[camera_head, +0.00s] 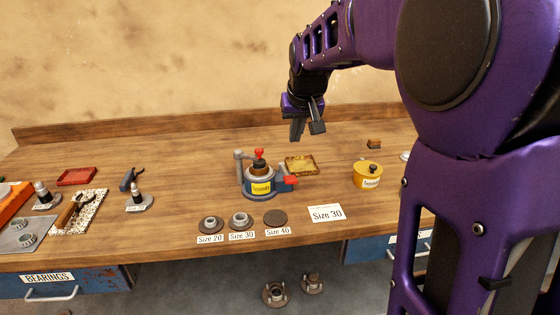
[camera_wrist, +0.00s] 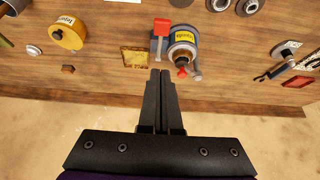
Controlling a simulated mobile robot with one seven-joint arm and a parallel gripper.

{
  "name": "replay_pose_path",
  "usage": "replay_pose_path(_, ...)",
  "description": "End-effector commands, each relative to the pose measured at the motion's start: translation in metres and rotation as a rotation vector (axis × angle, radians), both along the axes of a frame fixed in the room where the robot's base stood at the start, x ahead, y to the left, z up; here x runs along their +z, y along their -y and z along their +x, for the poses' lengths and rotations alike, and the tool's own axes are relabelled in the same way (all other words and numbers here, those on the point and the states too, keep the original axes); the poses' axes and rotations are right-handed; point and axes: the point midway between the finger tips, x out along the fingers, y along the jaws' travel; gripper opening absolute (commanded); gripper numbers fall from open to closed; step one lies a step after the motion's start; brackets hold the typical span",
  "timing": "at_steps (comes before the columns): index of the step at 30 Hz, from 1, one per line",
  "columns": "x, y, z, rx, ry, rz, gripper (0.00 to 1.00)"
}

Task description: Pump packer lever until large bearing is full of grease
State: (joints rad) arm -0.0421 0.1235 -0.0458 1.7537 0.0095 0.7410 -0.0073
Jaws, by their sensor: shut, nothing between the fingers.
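The bearing packer (camera_head: 262,178) stands on the bench at the middle, a grey-blue body with a yellow label and a red knob on top. A lever with a red end (camera_head: 290,181) sticks out at its right side. In the wrist view the packer (camera_wrist: 182,42) is upside down beyond my fingertips, its red lever end (camera_wrist: 161,26) to the left. My gripper (camera_head: 308,133) is shut and empty, above the bench and to the right of the packer, apart from it. It shows in the wrist view with fingers together (camera_wrist: 161,72). I cannot see a large bearing inside the packer.
Size adapters (camera_head: 241,220) and a "Size 30" card (camera_head: 326,214) lie in front of the packer. A shallow yellowish tray (camera_head: 301,165) lies behind it and a yellow tin (camera_head: 368,175) stands to the right. Tools and a red tray (camera_head: 77,177) are at left.

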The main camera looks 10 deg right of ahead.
Motion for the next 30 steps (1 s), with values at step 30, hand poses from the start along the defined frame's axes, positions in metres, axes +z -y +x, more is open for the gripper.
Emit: replay_pose_path(30,-0.101,0.0,0.046,-0.001,-0.003,0.0,0.0)
